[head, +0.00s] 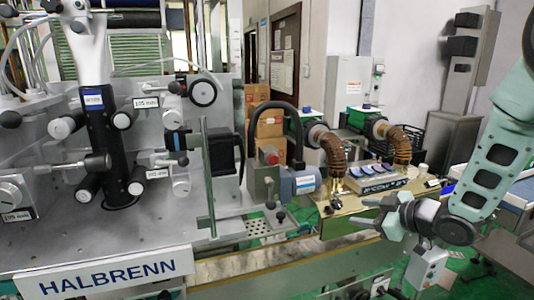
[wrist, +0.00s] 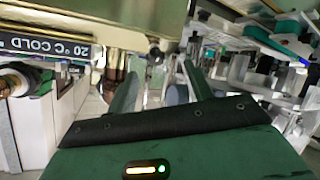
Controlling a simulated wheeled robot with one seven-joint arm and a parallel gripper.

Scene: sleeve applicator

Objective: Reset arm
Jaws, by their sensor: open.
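My gripper (head: 364,212) is at the right of centre in the head view, at the end of my pale green arm, which comes down from the right edge. Its fingers point left, in front of the brass-coloured machine housing (head: 345,228). In the wrist view my gripper (wrist: 158,88) shows two fingers set apart with nothing between them. The sleeve applicator (head: 75,225), a grey metal machine with a HALBRENN label, fills the left of the head view. I cannot tell how far the fingers are from the housing.
A blue-grey motor (head: 297,184) and brown ribbed hoses (head: 333,155) stand left of and behind my gripper. A control panel (head: 380,178) sits on the housing. Cardboard boxes (head: 268,122) stand at the back. Green floor shows below. In the wrist view a "20 °C COLD" label (wrist: 45,43) is close at left.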

